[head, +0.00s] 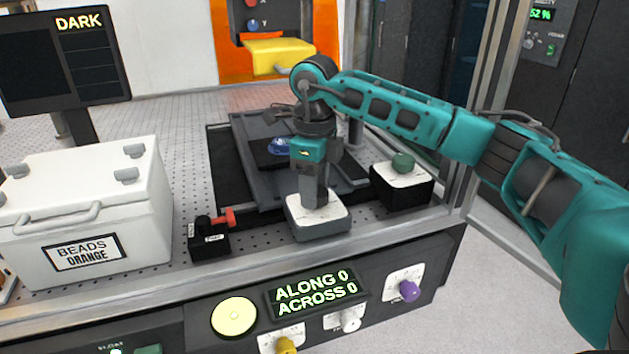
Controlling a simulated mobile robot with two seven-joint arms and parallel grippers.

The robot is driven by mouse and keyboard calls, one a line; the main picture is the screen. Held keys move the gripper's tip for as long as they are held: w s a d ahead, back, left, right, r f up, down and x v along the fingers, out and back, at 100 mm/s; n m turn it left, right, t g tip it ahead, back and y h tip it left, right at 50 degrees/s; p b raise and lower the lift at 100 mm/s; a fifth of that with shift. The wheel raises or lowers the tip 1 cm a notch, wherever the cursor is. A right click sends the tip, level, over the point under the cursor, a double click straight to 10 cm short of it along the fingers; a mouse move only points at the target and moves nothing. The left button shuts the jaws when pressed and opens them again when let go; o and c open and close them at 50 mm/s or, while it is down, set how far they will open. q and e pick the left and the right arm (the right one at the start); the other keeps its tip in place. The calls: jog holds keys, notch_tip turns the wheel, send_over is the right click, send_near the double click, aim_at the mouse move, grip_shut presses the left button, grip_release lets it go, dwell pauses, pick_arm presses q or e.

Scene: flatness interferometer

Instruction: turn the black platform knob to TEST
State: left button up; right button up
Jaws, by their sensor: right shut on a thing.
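My right gripper (313,196) points straight down over a grey box with a white dial top (333,218), near the front edge of the bench. Its fingers are shut on the knob on that box, which I take to be the black platform knob. The fingers hide the knob, so its pointer and the TEST mark cannot be read. My left gripper is not in view.
A black box with a green knob (403,162) stands to the right. A small black box with a red lever (222,218) and a white BEADS ORANGE case (88,215) stand left. The front panel has a yellow disc (234,317) and a purple knob (409,291).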

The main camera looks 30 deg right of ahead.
jog(key=m+p, duration=0.1)
jog(key=m, duration=0.3)
jog(key=shift+m, duration=0.3)
jog(key=m+p, duration=0.1)
jog(key=m, duration=0.3)
jog(key=shift+d+m, duration=0.1)
jog(key=shift+m, duration=0.2)
jog(key=m, duration=0.4)
jog(key=shift+m, duration=0.3)
jog(key=m, duration=1.3)
jog(key=shift+s+m, duration=0.1)
jog(key=shift+m, duration=0.2)
jog(key=m, duration=0.5)
jog(key=shift+s+m, duration=0.1)
jog(key=shift+m, duration=1.8)
